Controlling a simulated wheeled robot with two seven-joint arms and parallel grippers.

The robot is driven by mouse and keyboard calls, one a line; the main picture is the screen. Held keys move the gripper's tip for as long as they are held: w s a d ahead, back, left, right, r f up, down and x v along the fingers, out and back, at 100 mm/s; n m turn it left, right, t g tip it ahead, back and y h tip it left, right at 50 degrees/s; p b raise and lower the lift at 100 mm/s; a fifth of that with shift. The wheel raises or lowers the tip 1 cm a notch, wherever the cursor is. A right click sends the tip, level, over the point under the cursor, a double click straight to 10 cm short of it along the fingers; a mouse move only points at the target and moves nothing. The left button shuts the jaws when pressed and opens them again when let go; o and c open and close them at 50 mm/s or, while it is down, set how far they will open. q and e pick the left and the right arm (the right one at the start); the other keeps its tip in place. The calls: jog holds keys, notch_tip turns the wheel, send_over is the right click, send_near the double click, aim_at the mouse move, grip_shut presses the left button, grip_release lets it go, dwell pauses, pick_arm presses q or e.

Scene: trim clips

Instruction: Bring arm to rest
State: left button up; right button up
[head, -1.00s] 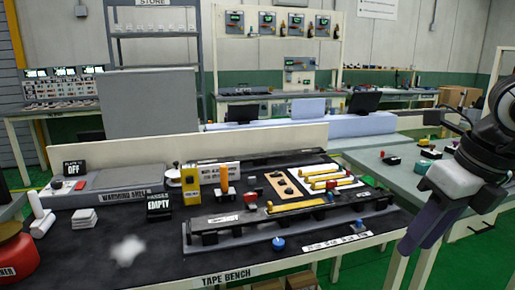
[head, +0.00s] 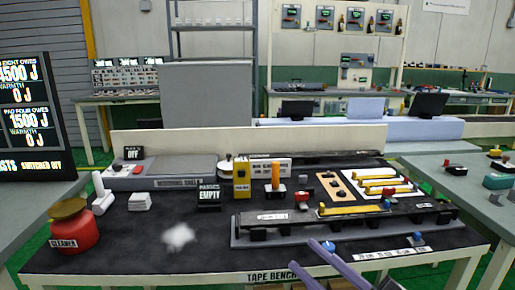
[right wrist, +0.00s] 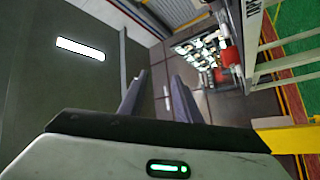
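My right gripper (head: 303,252) shows at the bottom of the head view, its two purple fingers apart and pointing up and left over the front edge of the tape bench (head: 130,262). In the right wrist view the fingers (right wrist: 157,92) also stand apart with nothing between them. Most of the right arm is below the picture. My left gripper is in neither view. A long dark rail (head: 280,235) with a yellow strip (head: 350,210) lies on the bench, beyond the fingers. A blue knob (head: 328,246) sits very close to the fingertips in the picture; I cannot tell whether they touch.
The bench also holds a red cleaner pot (head: 74,236), a white wad (head: 179,237), a yellow dispenser (head: 242,178) and a warming shelf (head: 185,170). A display board (head: 30,120) stands at the left. A side table (head: 470,178) is at the right. The bench's front left is mostly clear.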

jog(key=s+d+f+m+t+h, duration=0.1)
jog(key=d+f+m+h, duration=0.2)
jog(key=f+m+h, duration=0.55)
jog(key=d+f+m+t+h, duration=0.1)
jog(key=d+f+m+h, duration=0.3)
jog(key=f, duration=0.7)
jog(key=s+f+m+g+h, duration=0.2)
jog(key=s+f+m+g, duration=0.4)
jog(key=s+f, duration=1.1)
notch_tip(320, 180, down, 2)
jog(key=shift+a+f+g, duration=0.2)
jog(key=shift+g, duration=0.7)
jog(key=shift+w, duration=0.1)
